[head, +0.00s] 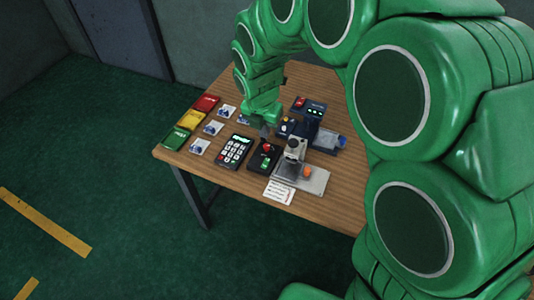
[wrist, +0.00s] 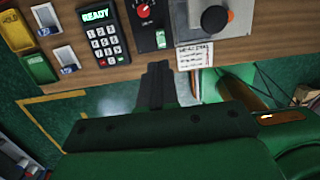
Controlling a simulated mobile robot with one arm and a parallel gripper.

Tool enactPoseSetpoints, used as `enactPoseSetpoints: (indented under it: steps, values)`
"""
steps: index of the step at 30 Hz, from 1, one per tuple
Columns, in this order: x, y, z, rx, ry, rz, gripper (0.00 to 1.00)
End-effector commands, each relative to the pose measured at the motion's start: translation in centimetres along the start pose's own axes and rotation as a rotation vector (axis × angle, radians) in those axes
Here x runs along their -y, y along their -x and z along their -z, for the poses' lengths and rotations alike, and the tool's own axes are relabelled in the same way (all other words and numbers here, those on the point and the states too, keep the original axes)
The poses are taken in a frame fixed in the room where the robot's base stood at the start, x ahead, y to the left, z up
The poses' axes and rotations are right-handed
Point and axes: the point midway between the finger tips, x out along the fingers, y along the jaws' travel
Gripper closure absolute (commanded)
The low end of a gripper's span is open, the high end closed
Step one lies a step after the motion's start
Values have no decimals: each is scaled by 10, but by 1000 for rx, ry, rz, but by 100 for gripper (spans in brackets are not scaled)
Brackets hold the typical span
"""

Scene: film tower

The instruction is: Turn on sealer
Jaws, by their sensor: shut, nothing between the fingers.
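A black control box (head: 264,157) with a red knob stands on the wooden table, right of the keypad. In the wrist view the box (wrist: 148,25) shows its red dial and a small pale-and-green switch (wrist: 160,39). Beside it is a press-like device (head: 294,150) on a grey plate with an orange knob. No readable label shows which unit is the sealer. My gripper (head: 264,131) is above the table near the back of the black box, partly hidden by the arm. In the wrist view my gripper (wrist: 157,66) has its dark fingers together, empty, and apart from the box.
A keypad (head: 234,151) reads READY in the wrist view. A written note (head: 280,191) lies at the front edge. Dark devices (head: 310,106) stand at the back. Open floor lies left.

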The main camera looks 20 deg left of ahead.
Motion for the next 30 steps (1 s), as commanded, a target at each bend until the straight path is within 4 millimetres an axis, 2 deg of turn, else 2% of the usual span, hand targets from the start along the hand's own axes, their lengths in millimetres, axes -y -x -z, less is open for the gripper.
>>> enactPoseSetpoints:
  steps: [4,8,15,30]
  values:
    - [0,-5,0,-1,-1,1,100]
    - [1,-18,0,-1,-1,3,100]
    - [1,-54,0,-3,-2,4,100]
    - [1,-119,0,-2,-2,2,100]
